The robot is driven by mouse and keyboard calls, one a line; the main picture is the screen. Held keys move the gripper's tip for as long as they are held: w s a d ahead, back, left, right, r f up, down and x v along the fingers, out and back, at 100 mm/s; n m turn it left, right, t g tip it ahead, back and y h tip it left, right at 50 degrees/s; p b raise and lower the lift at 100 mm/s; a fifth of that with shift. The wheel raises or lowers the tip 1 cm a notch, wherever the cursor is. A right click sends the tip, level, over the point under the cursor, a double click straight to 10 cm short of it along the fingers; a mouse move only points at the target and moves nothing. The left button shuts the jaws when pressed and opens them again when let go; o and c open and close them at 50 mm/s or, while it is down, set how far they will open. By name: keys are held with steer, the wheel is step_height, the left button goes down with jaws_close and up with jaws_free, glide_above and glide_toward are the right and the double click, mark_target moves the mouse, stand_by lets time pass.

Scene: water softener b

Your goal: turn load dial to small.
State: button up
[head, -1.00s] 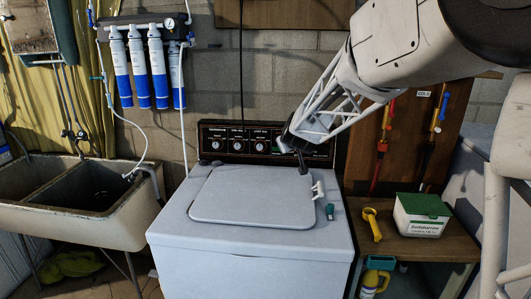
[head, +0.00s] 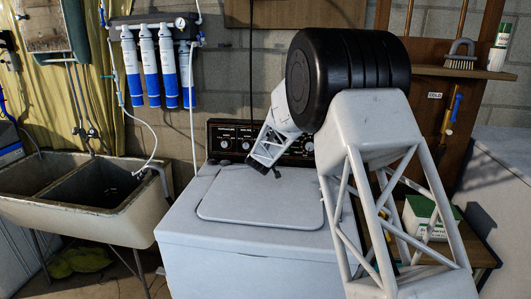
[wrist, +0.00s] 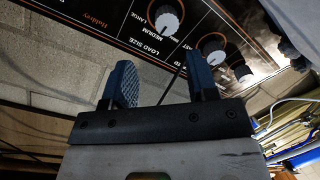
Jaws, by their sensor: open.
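The load dial (wrist: 166,20) is a round pale knob on the black control panel (head: 226,130), with LOAD SIZE, MEDIUM and LARGE printed beside it. Its lettering appears turned over in the wrist view, and I cannot read its exact setting. My gripper (wrist: 162,80) is open and empty, its two dark fingers pointing up the picture toward the panel. The dial shows beyond the fingertips, apart from them. In the head view my gripper (head: 263,167) is in front of the panel, low over the back of the washer; which knob there is the load dial is unclear.
Other knobs (wrist: 213,48) sit along the panel beside the dial. The washer lid (head: 258,205) is closed below my gripper. A double sink (head: 95,190) stands at left. A shelf with a green-lidded box (head: 420,217) is at right, partly behind my arm.

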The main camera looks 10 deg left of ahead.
steer(key=shift+w+a+f, duration=0.4)
steer(key=shift+a+f, duration=0.1)
steer(key=shift+w, duration=0.2)
steer(key=shift+x, duration=4.3)
steer(key=shift+d, duration=0.1)
steer(key=c, duration=0.5)
